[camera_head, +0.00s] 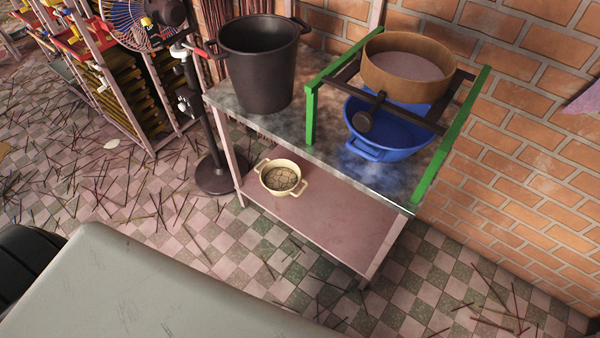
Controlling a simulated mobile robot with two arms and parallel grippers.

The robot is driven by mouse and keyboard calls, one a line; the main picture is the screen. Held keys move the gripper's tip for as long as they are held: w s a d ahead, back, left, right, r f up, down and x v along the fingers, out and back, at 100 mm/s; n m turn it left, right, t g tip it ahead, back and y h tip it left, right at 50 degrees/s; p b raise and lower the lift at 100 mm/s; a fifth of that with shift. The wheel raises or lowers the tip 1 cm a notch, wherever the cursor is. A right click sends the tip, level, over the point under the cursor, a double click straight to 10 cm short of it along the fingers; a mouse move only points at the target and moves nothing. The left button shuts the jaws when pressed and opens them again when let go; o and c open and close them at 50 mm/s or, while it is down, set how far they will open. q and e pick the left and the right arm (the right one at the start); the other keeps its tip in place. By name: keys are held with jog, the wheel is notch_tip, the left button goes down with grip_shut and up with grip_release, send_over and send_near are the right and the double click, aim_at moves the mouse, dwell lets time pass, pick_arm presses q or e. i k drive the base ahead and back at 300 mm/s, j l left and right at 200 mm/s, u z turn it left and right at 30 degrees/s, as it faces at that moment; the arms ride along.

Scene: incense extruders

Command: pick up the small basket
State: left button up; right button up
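A small cream basket (283,178) with two side handles sits upright on the lower shelf (335,222) of a metal table. It stands near the shelf's left end and front edge. Its inside shows a cracked or netted pattern; I cannot tell whether that is contents or its bottom. Neither of my grippers is in view.
The tabletop (285,125) above holds a tall dark pot (258,65), and a green-railed frame (450,145) with a brown sieve (408,70) over a blue basin (385,135). A fan stand (216,172) stands left. Sticks litter the checkered floor (130,200).

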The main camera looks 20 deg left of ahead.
aim_at(280, 176)
jog(key=i+j+z, duration=0.1)
jog(key=j+z, duration=0.2)
jog(key=j, duration=1.15)
jog(key=j+z, duration=0.35)
jog(key=j, duration=1.1)
